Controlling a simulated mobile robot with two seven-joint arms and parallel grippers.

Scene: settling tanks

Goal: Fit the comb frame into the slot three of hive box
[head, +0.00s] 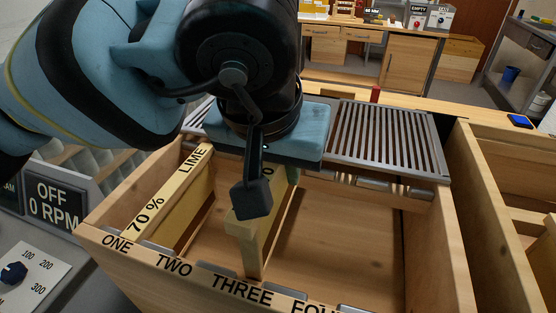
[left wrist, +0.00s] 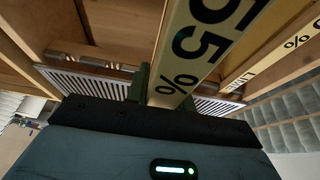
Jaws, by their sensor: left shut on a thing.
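The comb frame (head: 247,230) is a pale wooden frame hanging upright below my left gripper (head: 275,168). In the left wrist view my left gripper (left wrist: 163,92) has its green fingers shut on the frame's top bar (left wrist: 205,45), marked "55 %". The hive box (head: 440,240) is open wood, with ONE, TWO, THREE and part of FOUR on its near rim. The held frame's near end is inside the box outline, close behind the THREE label (head: 241,290). The gripper hides most of the frame; whether it is seated I cannot tell. My right gripper is not in view.
Another frame (head: 170,190), marked "70 % LIME", sits in the box behind ONE. Slatted metal grilles (head: 385,135) lie along the far side. A second wooden box (head: 510,170) stands at right. A grey dial panel (head: 35,270) is at left. The box's right part looks empty.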

